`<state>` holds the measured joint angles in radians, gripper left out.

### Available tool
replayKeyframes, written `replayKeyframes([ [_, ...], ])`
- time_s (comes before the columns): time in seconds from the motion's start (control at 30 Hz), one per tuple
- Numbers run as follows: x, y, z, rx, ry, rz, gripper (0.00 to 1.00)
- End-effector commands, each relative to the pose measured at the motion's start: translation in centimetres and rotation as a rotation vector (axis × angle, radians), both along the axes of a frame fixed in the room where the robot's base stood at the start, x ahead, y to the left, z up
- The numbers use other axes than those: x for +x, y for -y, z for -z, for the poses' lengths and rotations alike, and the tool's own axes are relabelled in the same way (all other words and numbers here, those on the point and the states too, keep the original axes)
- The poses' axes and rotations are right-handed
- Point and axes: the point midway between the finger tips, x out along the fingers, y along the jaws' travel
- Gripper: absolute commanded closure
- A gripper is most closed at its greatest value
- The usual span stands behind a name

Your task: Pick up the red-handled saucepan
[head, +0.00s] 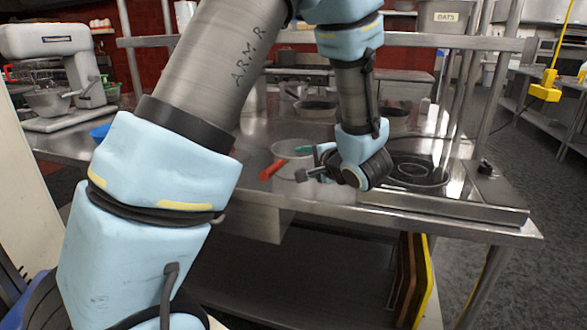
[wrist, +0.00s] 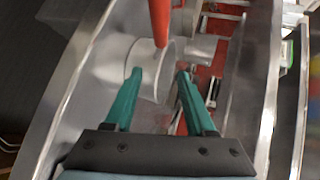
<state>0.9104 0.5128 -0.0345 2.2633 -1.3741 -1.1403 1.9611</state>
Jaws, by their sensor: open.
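The red-handled saucepan sits on the steel counter (head: 245,195). Its pale metal pan (head: 291,150) is partly hidden behind my gripper, and its red handle (head: 272,170) points toward the counter's front edge. In the wrist view the red handle (wrist: 160,20) comes in from the top, beyond my fingertips, and a pale curved metal surface that looks like the pan (wrist: 146,57) shows between and beyond them. My gripper (wrist: 160,76) is open, with two teal fingers and nothing between them. In the head view my gripper (head: 312,163) is just right of the saucepan; I cannot tell its exact height.
A dark pan (head: 315,108) stands farther back on the counter. A stand mixer (head: 55,70) and a blue bowl (head: 99,132) are at left. Cutting boards (head: 408,275) stand on the lower shelf.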

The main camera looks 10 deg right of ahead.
Motion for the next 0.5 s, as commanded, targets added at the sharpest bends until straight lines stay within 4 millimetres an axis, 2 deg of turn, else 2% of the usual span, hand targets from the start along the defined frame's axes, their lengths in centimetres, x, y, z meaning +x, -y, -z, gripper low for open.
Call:
replayKeyframes([
  [0.1,1.6,-0.5,0.6,0.001,-0.001,-0.001,0.45],
  [0.37,3.4,-1.1,1.3,0.000,-0.002,-0.001,0.45],
  [0.5,5.2,-1.9,2.1,-0.001,-0.002,-0.002,0.45],
])
